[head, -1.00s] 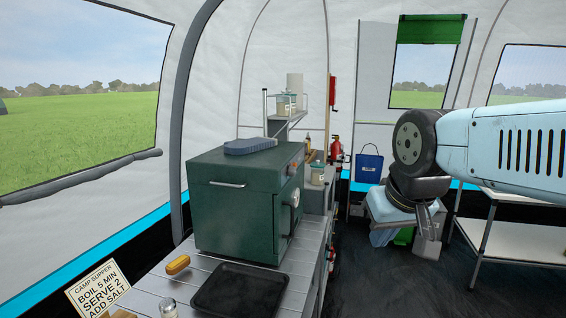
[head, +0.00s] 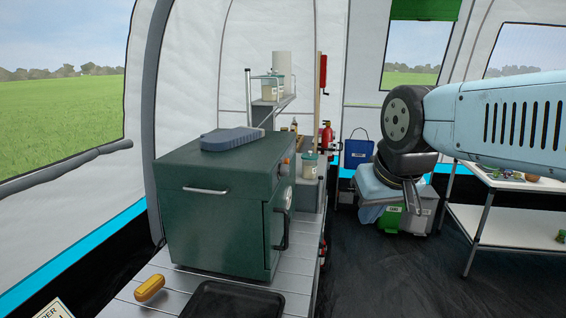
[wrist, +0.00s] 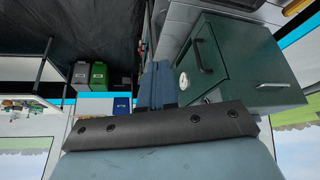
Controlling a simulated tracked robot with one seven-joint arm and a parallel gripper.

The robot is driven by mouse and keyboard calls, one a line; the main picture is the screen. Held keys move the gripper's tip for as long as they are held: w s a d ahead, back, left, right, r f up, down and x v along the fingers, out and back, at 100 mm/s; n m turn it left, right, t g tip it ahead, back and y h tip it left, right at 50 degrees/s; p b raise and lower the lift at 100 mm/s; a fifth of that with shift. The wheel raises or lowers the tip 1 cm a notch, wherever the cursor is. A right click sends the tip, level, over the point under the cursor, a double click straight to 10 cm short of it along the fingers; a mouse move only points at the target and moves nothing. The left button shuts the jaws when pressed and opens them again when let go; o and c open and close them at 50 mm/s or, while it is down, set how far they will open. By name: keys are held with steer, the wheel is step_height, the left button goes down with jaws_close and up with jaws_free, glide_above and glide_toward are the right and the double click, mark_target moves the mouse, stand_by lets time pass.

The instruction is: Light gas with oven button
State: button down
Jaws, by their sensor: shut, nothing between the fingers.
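The dark green oven (head: 215,215) stands on a slatted metal table at centre left. Its door side faces right, with a dark door handle (head: 282,230), a pale round dial (head: 286,197) and small orange-brown knobs (head: 285,168) near the top edge. The wrist view shows the oven (wrist: 262,66) at right, with the dial (wrist: 183,81) beside my gripper; the knobs are not clear there. My gripper (wrist: 157,68) is shut and empty. In the head view, my gripper (head: 413,196) hangs right of the oven, well apart from it.
A black tray (head: 235,302) and a yellow-handled item (head: 149,288) lie on the table (head: 305,285) before the oven. A grey-blue item (head: 232,139) lies on top of the oven. A white shelf table (head: 510,225) stands at right. Dark floor between is clear.

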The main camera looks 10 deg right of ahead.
mark_target(286, 161)
steer(key=w+a+m+y, duration=0.2)
steer(key=w+m+y, duration=0.3)
steer(key=w, duration=1.3)
steer(key=w+d+f+m+t, duration=0.2)
steer(key=w+d, duration=0.1)
steer(key=w, duration=0.5)
steer(key=w+d+f+m+t+y, duration=0.1)
steer(key=w+d+f+m+t, duration=0.1)
steer(key=w, duration=0.6)
steer(key=d+m, duration=0.1)
steer(key=d, duration=0.1)
steer(key=shift+w+d, duration=0.15)
steer(key=shift+d, duration=0.15)
steer(key=shift+a, duration=0.1)
steer(key=w+a, duration=0.3)
steer(key=a, duration=0.5)
steer(key=shift+w, duration=0.15)
steer(key=shift+a, duration=0.1)
steer(key=shift+a, duration=0.35)
